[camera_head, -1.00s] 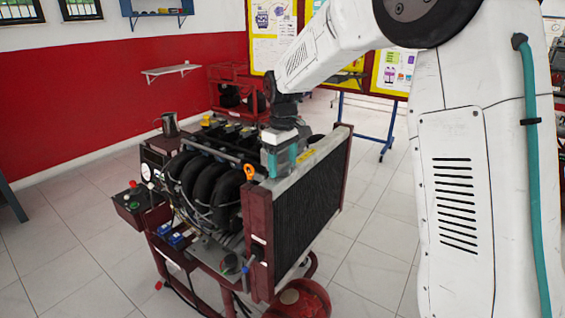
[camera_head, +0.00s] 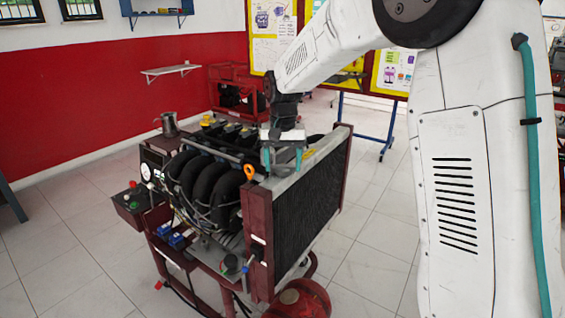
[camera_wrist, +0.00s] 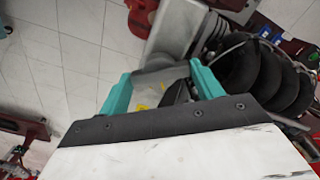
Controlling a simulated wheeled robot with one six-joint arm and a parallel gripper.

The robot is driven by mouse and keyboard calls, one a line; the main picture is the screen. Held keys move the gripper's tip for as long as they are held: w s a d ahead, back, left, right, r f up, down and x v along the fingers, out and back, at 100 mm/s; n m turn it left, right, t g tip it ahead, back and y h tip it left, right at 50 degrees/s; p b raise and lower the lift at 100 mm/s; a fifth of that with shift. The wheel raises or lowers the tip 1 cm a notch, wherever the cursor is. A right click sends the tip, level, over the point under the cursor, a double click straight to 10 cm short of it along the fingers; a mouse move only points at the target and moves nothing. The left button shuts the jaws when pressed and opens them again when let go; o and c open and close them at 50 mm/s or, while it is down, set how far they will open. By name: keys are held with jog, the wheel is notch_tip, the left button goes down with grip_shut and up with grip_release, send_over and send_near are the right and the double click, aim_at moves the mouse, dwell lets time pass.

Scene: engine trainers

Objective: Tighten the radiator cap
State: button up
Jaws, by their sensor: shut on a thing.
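The radiator (camera_head: 300,205) stands upright in a dark red frame on the right side of the engine trainer. My gripper (camera_head: 282,170) points down at the radiator's top edge, with its two teal fingers apart on either side of the cap's place. My gripper (camera_wrist: 162,70) hides most of the cap there. In the head view the cap is hidden behind the fingers, so its seating cannot be told.
The black intake pipes (camera_head: 198,185) of the engine lie close left of the gripper. An orange ring handle (camera_head: 249,173) sticks up near the radiator's front corner. A metal pot (camera_head: 169,124) stands at the trainer's far left. Tiled floor (camera_head: 375,235) is clear on the right.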

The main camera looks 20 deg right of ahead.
aim_at(283, 166)
jog(key=m, duration=0.7)
dwell(0.6)
jog(key=o, duration=1)
jog(key=shift+r, duration=0.15)
notch_tip(283, 166, up, 8)
jog(key=shift+f, duration=0.25)
